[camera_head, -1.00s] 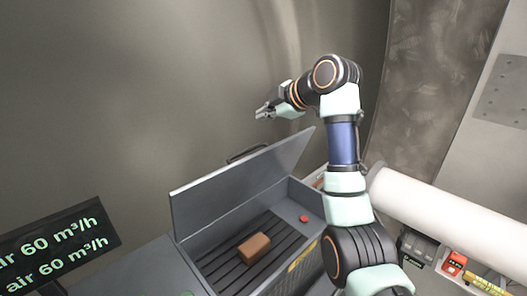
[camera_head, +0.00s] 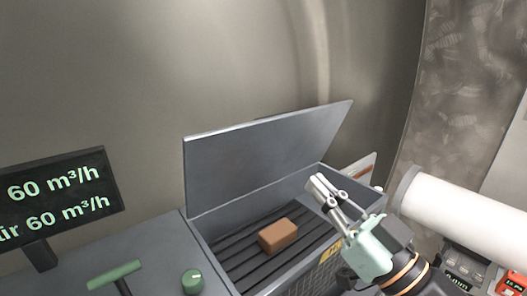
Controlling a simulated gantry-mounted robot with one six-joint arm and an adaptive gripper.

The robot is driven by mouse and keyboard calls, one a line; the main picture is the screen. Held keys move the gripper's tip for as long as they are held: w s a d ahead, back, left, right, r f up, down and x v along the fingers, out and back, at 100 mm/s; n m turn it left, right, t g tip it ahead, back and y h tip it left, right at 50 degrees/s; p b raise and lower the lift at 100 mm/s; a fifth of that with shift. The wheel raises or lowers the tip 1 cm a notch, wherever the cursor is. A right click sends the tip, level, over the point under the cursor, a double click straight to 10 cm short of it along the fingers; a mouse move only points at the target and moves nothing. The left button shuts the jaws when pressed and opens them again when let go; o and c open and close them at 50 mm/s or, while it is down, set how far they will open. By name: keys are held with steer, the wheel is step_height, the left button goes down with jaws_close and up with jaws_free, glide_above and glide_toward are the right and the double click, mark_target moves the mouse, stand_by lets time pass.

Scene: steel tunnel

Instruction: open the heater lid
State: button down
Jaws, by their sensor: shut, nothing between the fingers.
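The grey heater lid (camera_head: 262,158) stands raised and tilted back at the rear of the heater box (camera_head: 262,284). Inside the open box a brown block (camera_head: 278,236) lies on dark slats. My gripper (camera_head: 316,185) is at the right side of the box, pointing up and left, in front of its right part. Its fingers are together with nothing between them. It is apart from the lid and hides part of the box's right end.
A display (camera_head: 58,205) reading 60 m³/h stands at the left. A green T-handle (camera_head: 114,275) and a green knob (camera_head: 193,281) are at the front left. A white cylinder (camera_head: 465,212) lies at the right. The curved wall is behind.

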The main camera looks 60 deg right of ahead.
mark_target(260, 124)
steer(key=p+x, duration=0.1)
steer(key=x, duration=0.5)
steer(key=p+x, duration=0.2)
steer(key=x, duration=0.5)
steer(key=shift+w+d+r+p, duration=0.1)
steer(key=shift+d+r+p, duration=0.1)
steer(key=shift+r+p, duration=0.1)
steer(key=shift+w+d, duration=0.15)
steer(key=shift+w, duration=0.15)
